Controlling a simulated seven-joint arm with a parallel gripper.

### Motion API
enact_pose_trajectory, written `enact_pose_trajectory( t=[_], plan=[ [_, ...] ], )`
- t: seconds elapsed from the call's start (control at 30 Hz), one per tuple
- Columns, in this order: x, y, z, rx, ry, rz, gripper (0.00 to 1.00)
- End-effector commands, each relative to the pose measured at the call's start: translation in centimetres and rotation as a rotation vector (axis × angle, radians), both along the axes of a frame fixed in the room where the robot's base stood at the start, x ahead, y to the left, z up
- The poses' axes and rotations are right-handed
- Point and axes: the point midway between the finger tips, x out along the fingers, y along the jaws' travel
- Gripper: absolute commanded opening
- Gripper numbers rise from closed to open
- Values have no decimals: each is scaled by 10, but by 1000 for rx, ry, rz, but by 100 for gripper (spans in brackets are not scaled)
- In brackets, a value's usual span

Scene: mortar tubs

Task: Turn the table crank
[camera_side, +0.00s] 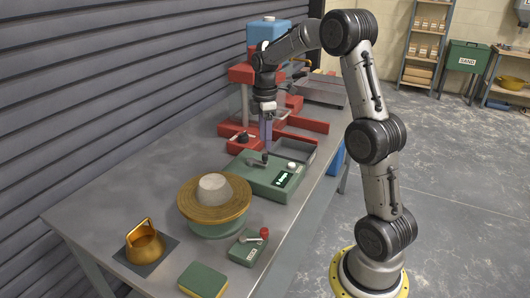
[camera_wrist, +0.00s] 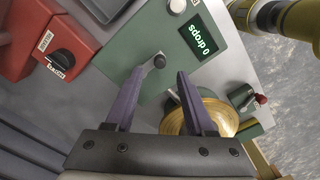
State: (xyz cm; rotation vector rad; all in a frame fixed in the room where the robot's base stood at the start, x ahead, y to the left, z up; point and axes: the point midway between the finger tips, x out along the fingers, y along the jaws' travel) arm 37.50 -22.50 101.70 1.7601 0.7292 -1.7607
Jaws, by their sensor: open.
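A green box (camera_side: 283,188) with a lit display reading "0 drops" (camera_wrist: 199,37) sits on the bench. A short metal crank (camera_wrist: 139,72) with a black knob (camera_wrist: 159,61) stands on its top; the crank also shows in the side view (camera_side: 256,161). My gripper (camera_side: 266,146) points down over the box, just above the crank. In the wrist view my gripper (camera_wrist: 161,71) is open, and the knob appears between the two purple fingertips. I cannot tell the exact height gap. A round table (camera_side: 224,218) with a pale mortar cone (camera_side: 213,187) stands beside the box.
A smaller green box (camera_side: 247,247) with a red-knobbed lever (camera_side: 264,234), a brass mould (camera_side: 143,243) and a green-yellow sponge (camera_side: 203,281) lie at the near end. A red machine (camera_side: 304,123) stands behind my gripper. Bare bench lies left of the round table.

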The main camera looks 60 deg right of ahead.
Motion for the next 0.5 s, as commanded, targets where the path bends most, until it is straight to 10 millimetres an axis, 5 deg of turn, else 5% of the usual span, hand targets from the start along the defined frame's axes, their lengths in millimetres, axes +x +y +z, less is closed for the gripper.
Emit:
enact_pose_trajectory(
  t=[0.2, 0.5],
  plan=[
    [0, 0, -37, 2, 4, 0, 54],
    [0, 0, -55, 0, 0, 0, 54]
  ],
)
